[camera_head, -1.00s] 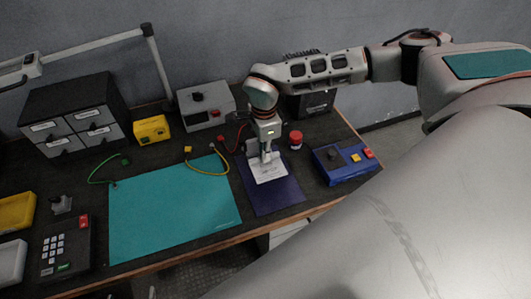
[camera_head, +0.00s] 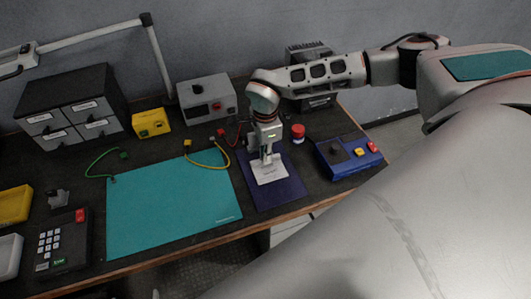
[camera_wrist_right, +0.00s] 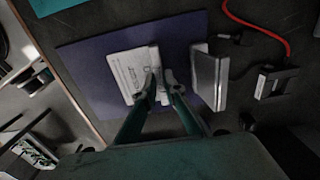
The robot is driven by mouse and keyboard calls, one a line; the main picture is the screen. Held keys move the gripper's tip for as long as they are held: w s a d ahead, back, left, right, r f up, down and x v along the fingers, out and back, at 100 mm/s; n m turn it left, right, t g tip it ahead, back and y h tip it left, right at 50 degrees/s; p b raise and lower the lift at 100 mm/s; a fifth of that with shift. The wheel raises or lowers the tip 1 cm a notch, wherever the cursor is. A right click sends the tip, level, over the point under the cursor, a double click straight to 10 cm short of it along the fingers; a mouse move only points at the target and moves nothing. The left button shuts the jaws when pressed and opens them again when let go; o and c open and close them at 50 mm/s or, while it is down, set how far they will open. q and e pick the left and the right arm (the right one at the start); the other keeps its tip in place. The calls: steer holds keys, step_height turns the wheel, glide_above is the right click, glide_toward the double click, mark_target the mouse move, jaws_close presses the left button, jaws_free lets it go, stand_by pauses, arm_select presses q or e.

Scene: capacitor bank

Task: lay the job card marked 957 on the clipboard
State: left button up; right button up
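The white job card (camera_head: 270,173) lies over the dark purple clipboard (camera_head: 287,193); its number is too small to read. In the right wrist view the card (camera_wrist_right: 126,72) has printed lines and a raised pale strip along one side. The clipboard (camera_wrist_right: 90,80) reaches past the card, with a silver clip (camera_wrist_right: 208,78) beside it. My right gripper (camera_head: 266,160) points down at the card. Its fingertips (camera_wrist_right: 160,80) are close together around the strip. Whether the card touches the board all over is hard to tell. My left gripper is not in view.
A teal mat (camera_head: 170,205) lies left of the clipboard. A red-topped button (camera_head: 298,133) and a blue control box (camera_head: 347,155) stand to its right. A grey box (camera_head: 208,100) stands behind, with red (camera_head: 232,135) and yellow (camera_head: 213,160) leads nearby.

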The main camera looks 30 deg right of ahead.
steer(key=o, duration=0.4)
steer(key=shift+c, duration=0.2)
step_height(320, 180, up, 12)
stand_by(0.4)
